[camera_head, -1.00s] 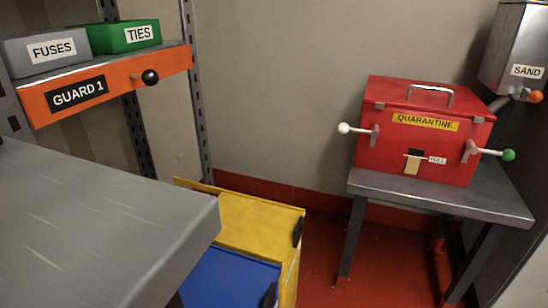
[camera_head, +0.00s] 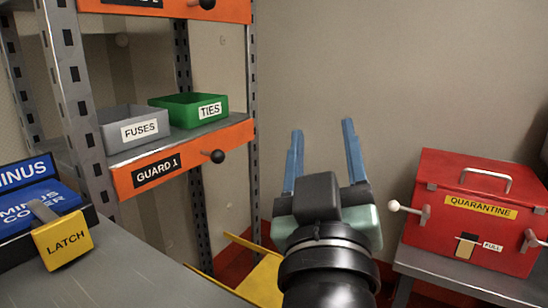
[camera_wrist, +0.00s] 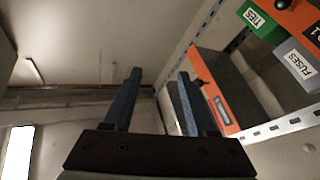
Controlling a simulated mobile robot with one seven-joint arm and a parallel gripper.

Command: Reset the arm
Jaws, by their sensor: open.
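My gripper (camera_head: 320,150) is in the middle of the head view, its two blue fingers pointing up and spread apart with nothing between them. It stands in front of the bare wall, between the shelf rack and the red box. In the wrist view my gripper (camera_wrist: 158,88) shows the same two fingers, open and empty, with the ceiling and wall beyond. My forearm's dark wrist hides part of the floor and the yellow bin.
The orange-edged GUARD 1 shelf (camera_head: 185,158) on the left holds the FUSES bin (camera_head: 118,118) and TIES bin (camera_head: 190,118). The red QUARANTINE box (camera_head: 470,225) stands on a side table (camera_head: 455,277).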

